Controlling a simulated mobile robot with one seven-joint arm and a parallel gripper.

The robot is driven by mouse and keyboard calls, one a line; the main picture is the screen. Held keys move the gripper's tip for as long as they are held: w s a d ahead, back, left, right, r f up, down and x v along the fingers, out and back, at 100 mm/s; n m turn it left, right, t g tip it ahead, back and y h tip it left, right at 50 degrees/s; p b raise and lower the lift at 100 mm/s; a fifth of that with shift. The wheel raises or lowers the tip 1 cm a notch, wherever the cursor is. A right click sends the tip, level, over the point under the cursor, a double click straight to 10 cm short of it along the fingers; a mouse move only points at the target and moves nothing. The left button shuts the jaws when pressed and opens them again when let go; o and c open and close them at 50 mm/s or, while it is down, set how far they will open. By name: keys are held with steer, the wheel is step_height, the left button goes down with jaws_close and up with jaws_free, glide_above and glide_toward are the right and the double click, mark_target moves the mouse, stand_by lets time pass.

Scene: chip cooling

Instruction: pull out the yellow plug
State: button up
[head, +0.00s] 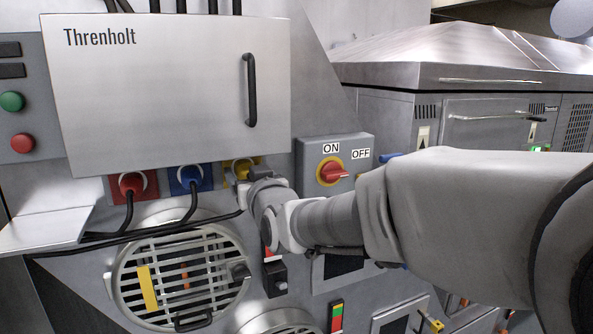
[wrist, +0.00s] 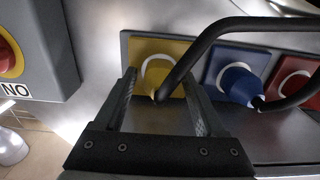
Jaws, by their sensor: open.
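The yellow plug (head: 241,168) sits in its yellow socket plate, at the right end of a row under the Threnholt box; my gripper partly hides it in the head view. In the wrist view the yellow plug (wrist: 157,75) shows in its socket, with a black cable (wrist: 188,62) curving from it up and right. My gripper (wrist: 159,82) is open, with one finger to each side of the plug and nothing clamped. I cannot tell how deep the fingertips reach along the plug. In the head view my gripper (head: 258,181) is right in front of the yellow socket.
The blue plug (head: 190,179) and red plug (head: 132,186) stand left of the yellow one, with black cables hanging down. A rotary ON/OFF switch box (head: 333,160) is close on the right. The Threnholt box (head: 160,90) overhangs the sockets. A round grille (head: 181,275) lies below.

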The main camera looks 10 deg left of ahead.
steer(key=shift+b, duration=0.5)
stand_by(0.4)
jaws_close()
stand_by(0.4)
steer(key=shift+b+v, duration=1.9)
steer(key=shift+v, duration=1.1)
